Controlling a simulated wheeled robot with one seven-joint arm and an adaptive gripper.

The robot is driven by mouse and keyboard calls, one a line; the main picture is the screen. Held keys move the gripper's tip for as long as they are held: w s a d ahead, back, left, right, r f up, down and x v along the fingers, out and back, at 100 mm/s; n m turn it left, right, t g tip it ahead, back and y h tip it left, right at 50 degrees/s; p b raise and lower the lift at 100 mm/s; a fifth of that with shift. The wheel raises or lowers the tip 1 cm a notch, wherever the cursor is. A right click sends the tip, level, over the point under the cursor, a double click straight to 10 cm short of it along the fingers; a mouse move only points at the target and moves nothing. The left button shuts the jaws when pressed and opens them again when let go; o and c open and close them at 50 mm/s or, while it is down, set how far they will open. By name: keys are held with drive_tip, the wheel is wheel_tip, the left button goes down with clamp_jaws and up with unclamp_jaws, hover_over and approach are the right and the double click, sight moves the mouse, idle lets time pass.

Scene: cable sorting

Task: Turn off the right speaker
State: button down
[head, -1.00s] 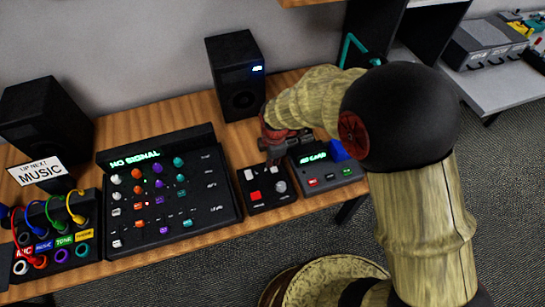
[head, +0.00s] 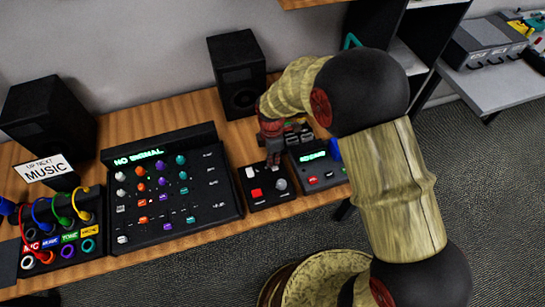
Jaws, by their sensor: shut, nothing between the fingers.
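The right speaker (head: 237,75) is a black box standing upright at the back of the wooden desk. No lit display shows on its front. The left speaker (head: 47,115) stands at the far left. A small black control box (head: 268,203) sits in front of the right speaker, with a white button, a red button (head: 257,193) and a grey knob (head: 281,184). My gripper (head: 273,162) is shut and empty, pointing down at the back part of this box. I cannot tell whether its tips touch the box. My gripper hides that back part.
A large mixer (head: 170,195) reading "NO SIGNAL" lies left of the box. A small device with a green display (head: 314,156) is close on the right, partly behind my arm. Plugged cables and a "MUSIC" sign (head: 46,170) are at the left.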

drive_tip(key=shift+f, duration=0.1)
drive_tip(key=shift+s, duration=0.1)
drive_tip(key=shift+s+d, duration=0.3)
drive_tip(key=shift+s, duration=0.5)
drive_tip(key=shift+a+r+p, duration=0.1)
drive_tip(key=shift+r+p, duration=0.25)
wheel_tip(320, 180, up, 13)
drive_tip(key=s+p, duration=0.1)
drive_tip(key=p, duration=0.4)
drive_tip(key=shift+s+d+r, duration=0.15)
drive_tip(key=shift+s+d, duration=0.1)
drive_tip(key=shift+d, duration=0.05)
